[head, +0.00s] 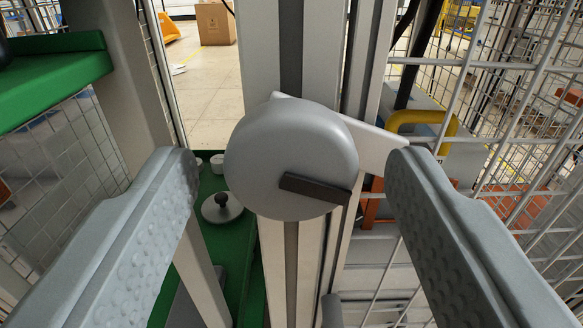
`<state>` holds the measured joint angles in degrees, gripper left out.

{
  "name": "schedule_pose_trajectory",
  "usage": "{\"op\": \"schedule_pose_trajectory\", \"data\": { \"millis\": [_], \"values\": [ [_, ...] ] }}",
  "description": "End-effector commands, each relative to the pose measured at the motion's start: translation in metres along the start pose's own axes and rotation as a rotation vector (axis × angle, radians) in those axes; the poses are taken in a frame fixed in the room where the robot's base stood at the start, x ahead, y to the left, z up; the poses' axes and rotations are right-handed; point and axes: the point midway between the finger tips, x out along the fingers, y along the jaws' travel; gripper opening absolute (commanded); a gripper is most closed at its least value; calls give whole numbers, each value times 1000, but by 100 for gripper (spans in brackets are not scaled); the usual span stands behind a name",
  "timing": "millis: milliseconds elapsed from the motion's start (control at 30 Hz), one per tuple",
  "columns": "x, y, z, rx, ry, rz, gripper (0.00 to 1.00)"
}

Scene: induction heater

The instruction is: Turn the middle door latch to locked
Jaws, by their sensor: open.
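The door latch (285,150) is a round grey knob with a short dark bar at its lower right. It sits on a pale aluminium door post in the middle of the head view. A white plate (375,146) shows behind it and runs to the right. The dark bar tilts slightly down to the right. My gripper (291,160) is open, with one ridged grey finger on each side of the knob. The left fingertip is clearly apart from the knob. The right fingertip overlaps the end of the white plate in the picture; I cannot tell whether they touch.
Aluminium posts (264,45) run up and down behind the latch. Wire mesh (520,120) stands at right. A yellow handle (424,122) shows behind the right finger. A green surface (50,85) is at upper left, and a grey disc with a dark knob (222,206) lies lower down.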

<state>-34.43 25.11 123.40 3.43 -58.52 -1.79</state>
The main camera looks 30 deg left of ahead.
Motion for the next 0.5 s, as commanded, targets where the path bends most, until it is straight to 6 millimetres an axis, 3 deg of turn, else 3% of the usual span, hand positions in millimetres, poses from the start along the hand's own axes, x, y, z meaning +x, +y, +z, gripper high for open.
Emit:
{"op": "schedule_pose_trajectory", "data": {
  "millis": [167, 367, 500],
  "values": [
    [0, 0, 0, 0, 0, 0, 57],
    [0, 0, 0, 0, 0, 0, 18],
    [0, 0, 0, -6, 0, 0, 15]
  ]
}}
